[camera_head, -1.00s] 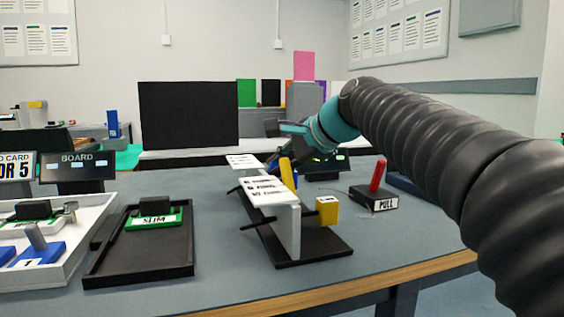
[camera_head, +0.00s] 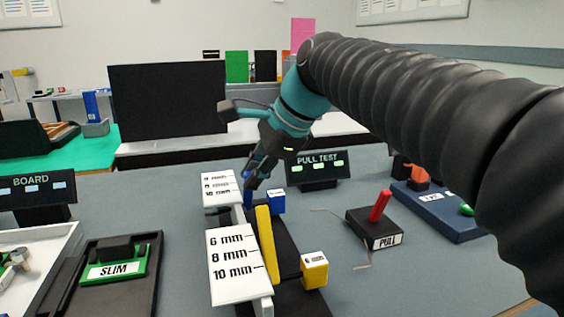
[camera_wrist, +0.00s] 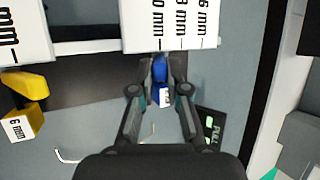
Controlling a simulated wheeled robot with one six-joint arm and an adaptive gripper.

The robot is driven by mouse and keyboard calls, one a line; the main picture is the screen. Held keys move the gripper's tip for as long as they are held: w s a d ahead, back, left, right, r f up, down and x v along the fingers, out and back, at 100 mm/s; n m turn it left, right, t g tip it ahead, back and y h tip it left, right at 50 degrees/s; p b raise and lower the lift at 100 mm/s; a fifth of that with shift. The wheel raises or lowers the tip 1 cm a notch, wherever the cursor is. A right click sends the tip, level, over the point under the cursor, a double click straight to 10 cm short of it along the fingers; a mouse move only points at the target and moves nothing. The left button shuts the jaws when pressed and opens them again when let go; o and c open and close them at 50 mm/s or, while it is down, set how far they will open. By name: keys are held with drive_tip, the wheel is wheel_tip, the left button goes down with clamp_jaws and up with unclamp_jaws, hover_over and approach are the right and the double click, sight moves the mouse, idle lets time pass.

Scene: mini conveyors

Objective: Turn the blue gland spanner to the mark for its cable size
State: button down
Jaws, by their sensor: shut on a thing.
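My gripper (camera_head: 254,180) points down behind the front yellow spanner, shut on the blue gland spanner (camera_wrist: 160,68), whose upper end sits between the fingers in the wrist view. In the head view the fingers largely hide it. Beside it stands the far white scale plate (camera_head: 222,190).
The yellow spanner (camera_head: 266,245) leans beside the near scale plate (camera_head: 236,282), with a yellow 6 mm tag (camera_head: 314,270). The red-levered PULL box (camera_head: 374,229) and PULL TEST display (camera_head: 318,173) stand right. The SLIM tray (camera_head: 110,290) is left.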

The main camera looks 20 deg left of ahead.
idle(0.3)
drive_tip(key=c, duration=1.2)
unclamp_jaws()
drive_tip(key=shift+a+f, duration=0.1)
drive_tip(key=shift+o, duration=0.2)
drive_tip(key=v, duration=1.2)
